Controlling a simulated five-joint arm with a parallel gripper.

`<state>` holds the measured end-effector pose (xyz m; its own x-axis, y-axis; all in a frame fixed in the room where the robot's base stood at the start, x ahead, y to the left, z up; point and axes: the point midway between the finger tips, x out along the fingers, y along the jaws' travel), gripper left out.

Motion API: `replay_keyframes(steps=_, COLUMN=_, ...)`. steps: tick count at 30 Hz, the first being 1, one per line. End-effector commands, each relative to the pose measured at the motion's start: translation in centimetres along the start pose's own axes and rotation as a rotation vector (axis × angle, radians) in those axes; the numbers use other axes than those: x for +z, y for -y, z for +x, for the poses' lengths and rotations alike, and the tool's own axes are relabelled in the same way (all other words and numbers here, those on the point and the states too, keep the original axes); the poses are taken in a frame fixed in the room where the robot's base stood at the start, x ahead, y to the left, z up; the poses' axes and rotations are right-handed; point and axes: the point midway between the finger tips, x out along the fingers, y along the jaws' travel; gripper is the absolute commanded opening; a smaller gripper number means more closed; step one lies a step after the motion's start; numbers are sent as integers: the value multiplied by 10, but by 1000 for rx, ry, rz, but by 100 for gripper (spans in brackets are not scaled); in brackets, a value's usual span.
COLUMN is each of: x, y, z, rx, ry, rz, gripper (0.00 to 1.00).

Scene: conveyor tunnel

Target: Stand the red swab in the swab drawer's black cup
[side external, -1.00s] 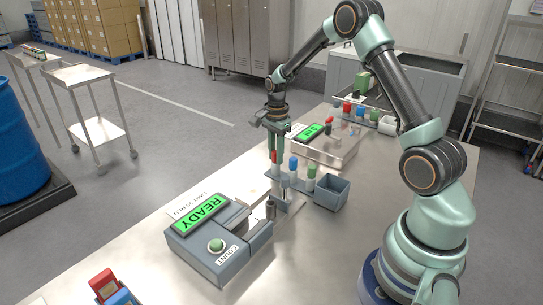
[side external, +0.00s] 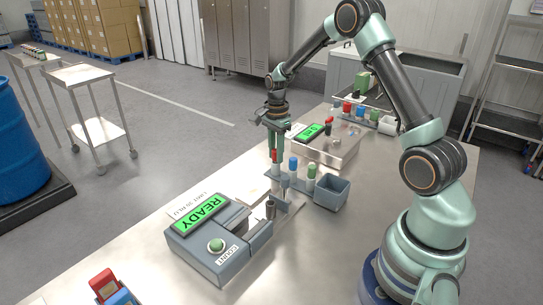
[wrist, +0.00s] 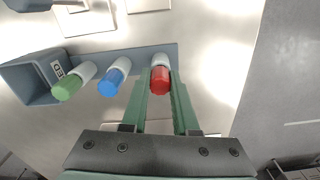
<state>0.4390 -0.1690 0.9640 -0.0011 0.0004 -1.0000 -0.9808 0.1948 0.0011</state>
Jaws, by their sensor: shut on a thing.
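The red swab (wrist: 160,80), a red cap on a white body, stands in the blue-grey rack (wrist: 142,55) at the end of a row. My gripper (wrist: 163,88) is shut on it, one finger on each side of the cap. In the side view my gripper (side external: 275,150) points straight down over the red swab (side external: 275,158), whose body still appears to be at the rack. A small dark cup (side external: 271,209) shows by the grey machine with the green READY display; it looks like the black cup, but its inside is hidden.
A blue swab (side external: 293,164) and a green swab (side external: 311,172) stand in the rack close beside the red one. A grey bin (side external: 332,191) adjoins the rack. The READY machine (side external: 215,247) stands nearer the camera. A second device (side external: 328,150) stands behind.

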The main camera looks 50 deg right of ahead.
Motion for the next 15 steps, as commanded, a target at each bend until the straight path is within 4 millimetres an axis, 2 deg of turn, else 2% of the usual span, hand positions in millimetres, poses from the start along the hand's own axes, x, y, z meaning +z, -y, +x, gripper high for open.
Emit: replay_keyframes(steps=15, x=0, y=1, z=-19, rx=-2, ry=0, rz=0, gripper=0)
